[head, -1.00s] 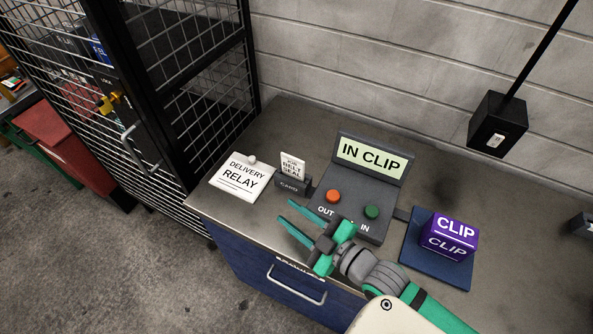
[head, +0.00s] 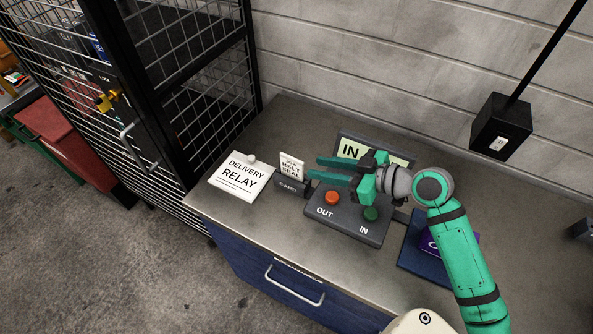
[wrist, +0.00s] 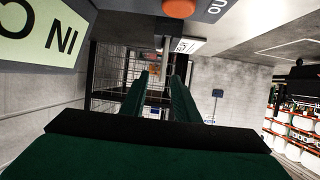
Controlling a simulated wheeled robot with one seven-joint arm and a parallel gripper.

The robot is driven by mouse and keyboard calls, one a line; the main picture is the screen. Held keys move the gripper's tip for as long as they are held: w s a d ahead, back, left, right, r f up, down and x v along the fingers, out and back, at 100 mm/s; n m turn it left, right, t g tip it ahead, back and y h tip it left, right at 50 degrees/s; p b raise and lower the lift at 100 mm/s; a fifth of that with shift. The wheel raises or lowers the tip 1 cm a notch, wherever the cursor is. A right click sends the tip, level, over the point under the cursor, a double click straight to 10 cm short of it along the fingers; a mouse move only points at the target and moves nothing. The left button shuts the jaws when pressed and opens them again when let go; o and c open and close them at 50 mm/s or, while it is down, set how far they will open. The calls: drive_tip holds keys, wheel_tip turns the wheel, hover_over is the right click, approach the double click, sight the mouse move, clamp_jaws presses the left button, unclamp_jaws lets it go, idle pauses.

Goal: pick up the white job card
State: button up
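The white job card (head: 291,165) stands upright in a small dark holder marked CARD (head: 289,186) on the desk. Its print reads BELT SEAL. My gripper (head: 314,168) is open and empty, just right of the card, with its fingers pointing left toward it. The fingertips look close to the card, but I cannot tell whether they touch it. In the wrist view the two fingers (wrist: 163,80) are apart with nothing visibly held. A white printed piece shows beyond them there, and I cannot tell whether it is the card or the sheet.
A white DELIVERY RELAY sheet (head: 240,176) lies left of the holder. The button console (head: 345,219), with its red button (head: 332,198) and IN sign, sits under my gripper. A purple block (head: 429,243) is partly hidden by my arm. A mesh cage (head: 190,90) stands at left.

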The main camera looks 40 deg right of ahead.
sight(293, 165)
drive_tip(key=x, duration=0.4)
drive_tip(key=shift+w+f, duration=0.1)
drive_tip(key=shift+a+x, duration=0.15)
drive_tip(key=shift+x, duration=1.25)
drive_tip(key=shift+a+x, duration=0.2)
drive_tip(key=shift+x, duration=1.2)
drive_tip(key=shift+s+d, duration=0.1)
drive_tip(key=shift+s, duration=0.2)
clamp_jaws()
